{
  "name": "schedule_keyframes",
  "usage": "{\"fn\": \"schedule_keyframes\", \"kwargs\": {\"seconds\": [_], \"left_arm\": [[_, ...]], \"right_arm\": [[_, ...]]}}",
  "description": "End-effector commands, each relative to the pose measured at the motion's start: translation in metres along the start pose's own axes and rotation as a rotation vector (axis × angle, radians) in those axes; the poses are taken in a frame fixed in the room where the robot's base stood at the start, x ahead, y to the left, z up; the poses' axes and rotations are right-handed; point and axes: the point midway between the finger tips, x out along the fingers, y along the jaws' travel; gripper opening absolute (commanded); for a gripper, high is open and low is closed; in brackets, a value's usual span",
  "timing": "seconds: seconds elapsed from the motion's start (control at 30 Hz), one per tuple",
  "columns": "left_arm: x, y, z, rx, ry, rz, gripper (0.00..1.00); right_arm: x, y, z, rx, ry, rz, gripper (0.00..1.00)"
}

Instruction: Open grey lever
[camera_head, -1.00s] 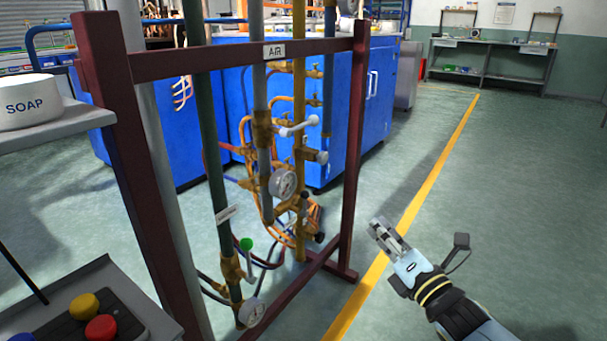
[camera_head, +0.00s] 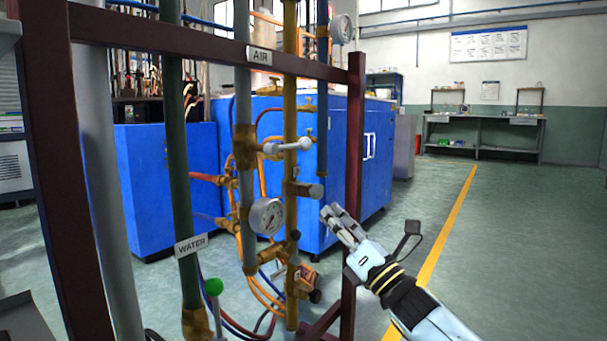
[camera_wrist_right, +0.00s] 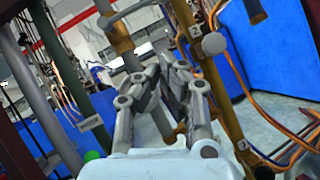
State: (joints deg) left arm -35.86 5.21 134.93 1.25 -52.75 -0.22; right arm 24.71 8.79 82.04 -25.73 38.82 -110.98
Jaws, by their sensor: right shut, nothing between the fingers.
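The grey lever (camera_head: 288,146) sticks out to the right from a brass valve on the grey pipe under the AIR label (camera_head: 259,55). It lies nearly level, with a rounded pale end. My right gripper (camera_head: 334,212) is shut and empty, lower and to the right of the lever, apart from it. In the right wrist view its fingers (camera_wrist_right: 165,75) point at the pipes, and I cannot make out the lever there with certainty. My left gripper is not in view.
A pressure gauge (camera_head: 267,216) and a grey round knob (camera_head: 309,190) sit below the lever. A dark red frame post (camera_head: 354,150) stands beside my right gripper. A green-knobbed lever (camera_head: 213,287) is on the WATER pipe. Open floor lies to the right.

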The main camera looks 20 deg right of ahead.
Motion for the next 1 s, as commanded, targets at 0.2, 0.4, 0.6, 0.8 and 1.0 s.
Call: {"fn": "schedule_keyframes", "kwargs": {"seconds": [0.2,0.4,0.6,0.8,1.0], "left_arm": [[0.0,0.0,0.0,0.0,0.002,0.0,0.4],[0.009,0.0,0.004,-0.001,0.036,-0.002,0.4],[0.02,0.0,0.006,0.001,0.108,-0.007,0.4],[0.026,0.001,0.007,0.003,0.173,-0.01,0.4],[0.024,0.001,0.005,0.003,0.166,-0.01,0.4]], "right_arm": [[0.002,0.0,0.0,0.001,0.0,0.0,0.0],[0.024,0.0,-0.001,0.002,-0.002,0.0,0.0],[0.066,-0.001,-0.001,0.002,-0.002,0.0,0.0],[0.105,-0.001,0.003,0.0,0.0,-0.001,0.0],[0.123,0.0,0.023,-0.001,0.0,0.0,0.0]]}}
